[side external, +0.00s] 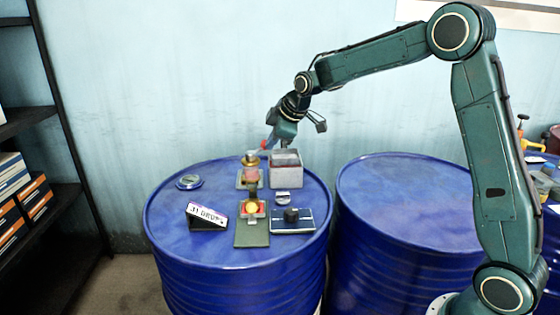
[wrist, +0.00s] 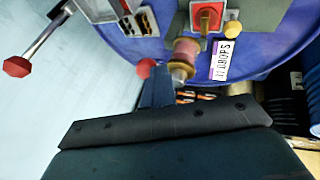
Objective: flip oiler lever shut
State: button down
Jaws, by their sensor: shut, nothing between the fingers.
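The oiler (side external: 251,170), with a reddish glass body and brass top, stands on the left blue drum. It shows in the wrist view (wrist: 184,58), brass cap toward the camera. A red knob (wrist: 147,68) is beside the cap, right at my fingertips; I take it for the lever's knob. Whether the fingers touch it, and the lever's own angle, cannot be told. My gripper (side external: 265,148) is shut and empty, pointing down beside the oiler top. Its blue fingers (wrist: 157,84) show in the wrist view.
A grey open box (side external: 286,175) stands right of the oiler. A rod with a red knob (wrist: 17,66) juts out in the wrist view. A drop-count sign (side external: 207,216), a red block with a yellow button (side external: 252,208), and a small panel (side external: 292,221) are nearer. The right drum (side external: 400,190) is bare.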

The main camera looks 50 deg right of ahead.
jog(key=s+a+f+v, duration=0.1)
jog(key=v, duration=1.1)
jog(key=shift+s+a, duration=0.4)
jog(key=shift+s, duration=0.15)
jog(key=shift+r, duration=0.1)
jog(key=s+a+f+m, duration=0.1)
jog(key=s+a+m, duration=0.1)
jog(key=s, duration=0.8)
jog(key=s+a+f+m, duration=0.1)
jog(key=s+m, duration=0.3)
jog(key=s, duration=0.5)
jog(key=s+a+f+m+g, duration=0.1)
jog(key=s+a+f+m, duration=0.1)
jog(key=s, duration=0.8)
jog(key=shift+s+a+f+m, duration=0.3)
jog(key=shift+a+m, duration=0.05)
jog(key=shift+m, duration=0.25)
